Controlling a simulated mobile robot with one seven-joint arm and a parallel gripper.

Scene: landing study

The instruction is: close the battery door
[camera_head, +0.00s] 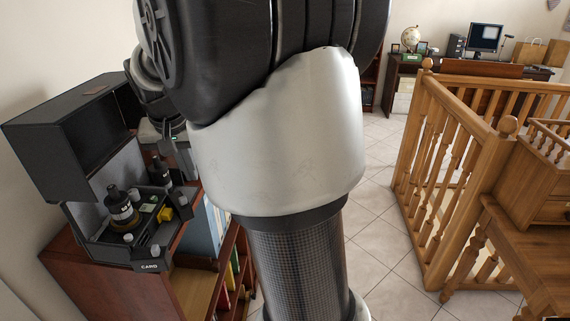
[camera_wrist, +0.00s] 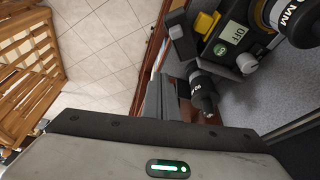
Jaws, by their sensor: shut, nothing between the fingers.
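A black case-like device (camera_head: 85,240) with its large lid (camera_head: 70,130) raised stands on a wooden bookcase. Its panel carries knobs, a yellow block (camera_head: 165,214) and a front flap marked CARD (camera_head: 150,266). In the wrist view, the yellow block (camera_wrist: 206,24) is beside a small screen (camera_wrist: 237,37) reading OFF. I cannot make out which part is the battery door. My gripper (camera_wrist: 161,97) is shut and empty, close to a small black labelled cylinder (camera_wrist: 203,90); I cannot tell whether they touch. In the head view my arm hides much of the gripper.
A larger black cylinder (camera_head: 122,207) stands on the device. The bookcase (camera_head: 95,295) has books on its right side. A wooden railing (camera_head: 440,170) is on the right. Tiled floor (camera_head: 385,215) is clear between them. A desk with a monitor (camera_head: 485,38) is at the back.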

